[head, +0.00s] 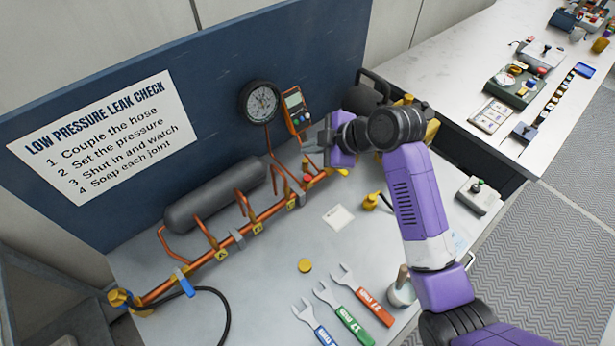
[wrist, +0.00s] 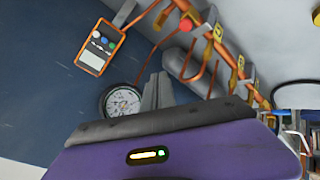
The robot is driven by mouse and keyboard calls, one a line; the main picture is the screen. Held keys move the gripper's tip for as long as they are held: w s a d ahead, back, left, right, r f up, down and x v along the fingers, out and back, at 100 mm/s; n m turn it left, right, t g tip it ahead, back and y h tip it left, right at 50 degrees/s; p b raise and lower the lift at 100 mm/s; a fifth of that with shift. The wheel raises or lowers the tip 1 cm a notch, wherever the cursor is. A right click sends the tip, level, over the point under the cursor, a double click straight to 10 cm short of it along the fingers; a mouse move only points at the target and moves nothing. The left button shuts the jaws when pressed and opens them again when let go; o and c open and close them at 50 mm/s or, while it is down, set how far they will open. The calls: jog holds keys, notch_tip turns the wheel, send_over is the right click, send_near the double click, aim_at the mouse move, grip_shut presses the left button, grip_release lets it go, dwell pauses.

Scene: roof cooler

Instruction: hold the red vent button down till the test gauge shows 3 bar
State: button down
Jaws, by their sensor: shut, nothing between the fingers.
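A small red button (head: 307,179) sits on the copper pipework near the back board; it also shows near the top of the wrist view (wrist: 186,25). My gripper (head: 313,143) is shut and empty, raised above the bench to the upper right of the button and apart from it. Its closed fingers show in the wrist view (wrist: 158,88). A round black-rimmed dial gauge (head: 261,102) stands on a pipe before the blue board; it also shows in the wrist view (wrist: 122,102). Its needle is too small to read. An orange handheld meter (head: 296,110) hangs beside it, its reading illegible.
A grey cylinder (head: 216,194) lies along the copper pipes, with a blue-handled valve (head: 183,283) and black hose at left. Several wrenches (head: 343,316), a yellow cap (head: 305,265) and a white card (head: 338,217) lie on the grey bench. The bench middle is mostly clear.

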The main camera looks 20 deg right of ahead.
aim_at(310, 179)
jog(key=shift+f+b, duration=3)
jog(key=shift+f, duration=1.25)
jog(key=shift+f+b, duration=0.3)
jog(key=shift+f, duration=0.1)
